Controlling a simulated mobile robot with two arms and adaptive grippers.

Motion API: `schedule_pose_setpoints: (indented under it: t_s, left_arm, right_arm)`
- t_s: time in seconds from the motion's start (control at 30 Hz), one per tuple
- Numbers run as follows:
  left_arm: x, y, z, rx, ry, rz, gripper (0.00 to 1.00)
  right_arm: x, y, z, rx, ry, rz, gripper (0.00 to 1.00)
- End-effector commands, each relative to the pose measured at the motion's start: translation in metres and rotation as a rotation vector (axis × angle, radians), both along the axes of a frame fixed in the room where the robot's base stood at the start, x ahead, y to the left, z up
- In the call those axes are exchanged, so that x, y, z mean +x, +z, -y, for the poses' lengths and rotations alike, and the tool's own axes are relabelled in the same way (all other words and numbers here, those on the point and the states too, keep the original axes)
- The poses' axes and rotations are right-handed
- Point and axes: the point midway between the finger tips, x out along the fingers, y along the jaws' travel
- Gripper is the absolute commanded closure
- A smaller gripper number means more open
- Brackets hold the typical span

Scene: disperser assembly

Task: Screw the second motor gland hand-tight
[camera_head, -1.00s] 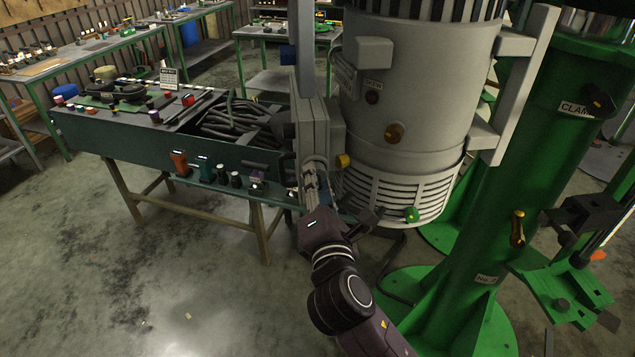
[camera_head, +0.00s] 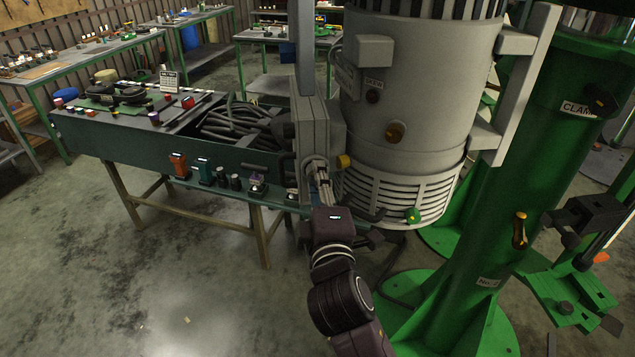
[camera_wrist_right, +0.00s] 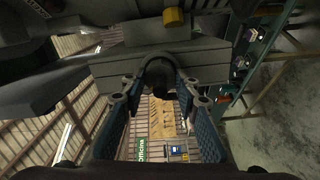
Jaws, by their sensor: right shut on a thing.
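The large grey motor (camera_head: 420,90) stands upright at the centre right of the head view, with a grey box (camera_head: 318,120) on its left side. The gland's thread is hidden. A yellow fitting (camera_head: 344,162) on the box also shows in the wrist view (camera_wrist_right: 174,17). My left gripper is not in view.
A green bench (camera_head: 130,148) with dark cables (camera_head: 235,125) and small fittings stands close on the left. A green column (camera_head: 530,170) with a clamp bracket (camera_head: 575,290) stands on the right. The floor at front left is clear.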

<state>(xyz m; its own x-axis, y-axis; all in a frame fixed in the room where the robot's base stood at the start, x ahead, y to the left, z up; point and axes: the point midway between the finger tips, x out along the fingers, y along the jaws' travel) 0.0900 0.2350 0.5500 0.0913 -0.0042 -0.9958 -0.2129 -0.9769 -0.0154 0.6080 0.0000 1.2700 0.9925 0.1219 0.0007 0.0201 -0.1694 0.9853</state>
Motion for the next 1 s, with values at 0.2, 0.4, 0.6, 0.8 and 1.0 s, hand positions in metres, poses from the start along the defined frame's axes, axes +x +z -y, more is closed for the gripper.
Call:
schedule_pose_setpoints:
  t_s: [0.2, 0.4, 0.6, 0.8, 1.0]
  left_arm:
    - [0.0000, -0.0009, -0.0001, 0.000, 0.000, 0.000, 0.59]
    - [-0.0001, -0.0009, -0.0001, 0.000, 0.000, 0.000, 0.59]
    - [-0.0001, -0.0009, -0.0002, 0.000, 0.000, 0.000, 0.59]
    - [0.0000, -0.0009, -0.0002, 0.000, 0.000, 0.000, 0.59]
    - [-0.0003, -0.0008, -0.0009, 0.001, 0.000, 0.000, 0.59]
  right_arm:
    - [-0.0001, -0.0019, 0.0003, 0.038, 0.000, -0.009, 0.96]
    - [-0.0001, -0.0019, 0.0003, 0.044, 0.000, -0.010, 0.96]
    - [-0.0001, -0.0020, 0.0002, 0.043, 0.000, -0.009, 0.96]
    - [-0.0001, -0.0015, 0.0001, 0.042, 0.000, -0.008, 0.54]
    - [-0.0001, -0.0007, 0.0002, 0.042, 0.000, -0.007, 0.54]
